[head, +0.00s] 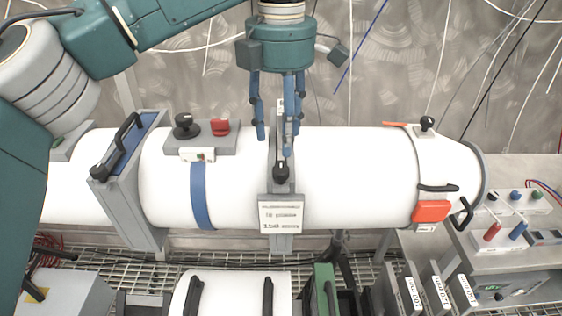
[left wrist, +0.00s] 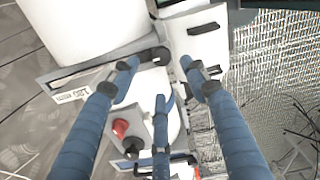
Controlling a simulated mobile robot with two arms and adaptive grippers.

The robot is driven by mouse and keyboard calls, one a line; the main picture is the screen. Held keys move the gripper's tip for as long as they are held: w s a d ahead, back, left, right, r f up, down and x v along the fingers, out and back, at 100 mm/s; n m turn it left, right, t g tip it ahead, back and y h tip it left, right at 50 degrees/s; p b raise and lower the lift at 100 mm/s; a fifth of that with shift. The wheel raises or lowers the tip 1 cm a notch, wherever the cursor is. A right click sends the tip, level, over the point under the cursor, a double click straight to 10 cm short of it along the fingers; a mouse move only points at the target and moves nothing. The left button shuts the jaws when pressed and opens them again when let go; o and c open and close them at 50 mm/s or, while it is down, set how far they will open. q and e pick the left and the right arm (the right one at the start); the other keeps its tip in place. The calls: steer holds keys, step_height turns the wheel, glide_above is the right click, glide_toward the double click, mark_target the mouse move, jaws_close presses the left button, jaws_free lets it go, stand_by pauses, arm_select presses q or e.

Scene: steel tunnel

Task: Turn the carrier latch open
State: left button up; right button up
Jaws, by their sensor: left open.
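A black latch lever (head: 281,172) sits on a grey upright bracket (head: 272,150) around the middle of the white horizontal tube. It has a rounded dark end and stands roughly upright above a white label plate (head: 281,214). My left gripper (head: 276,138) hangs from above with its blue fingers spread, just above the lever. In the left wrist view the open fingers (left wrist: 157,75) are apart with nothing held, and a dark lever end (left wrist: 158,55) shows between and beyond the tips. Whether any finger touches it I cannot tell. My right gripper is out of view.
The white tube (head: 350,175) runs across the scene. A grey block with a black knob (head: 186,126) and a red knob (head: 220,127) is to the left. An orange latch (head: 431,211) is at the right end. Loose cables hang behind.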

mark_target(281, 169)
arm_select(q)
step_height(281, 169, down, 8)
steer(key=shift+s+r+p, duration=0.1)
steer(key=shift+r+p, duration=0.1)
steer(key=shift+p, duration=0.55)
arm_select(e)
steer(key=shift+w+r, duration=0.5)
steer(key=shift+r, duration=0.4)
arm_select(q)
steer(key=shift+s, duration=0.1)
steer(key=shift+c, duration=0.5)
steer(key=c, duration=1.1)
steer(key=shift+o, duration=0.2)
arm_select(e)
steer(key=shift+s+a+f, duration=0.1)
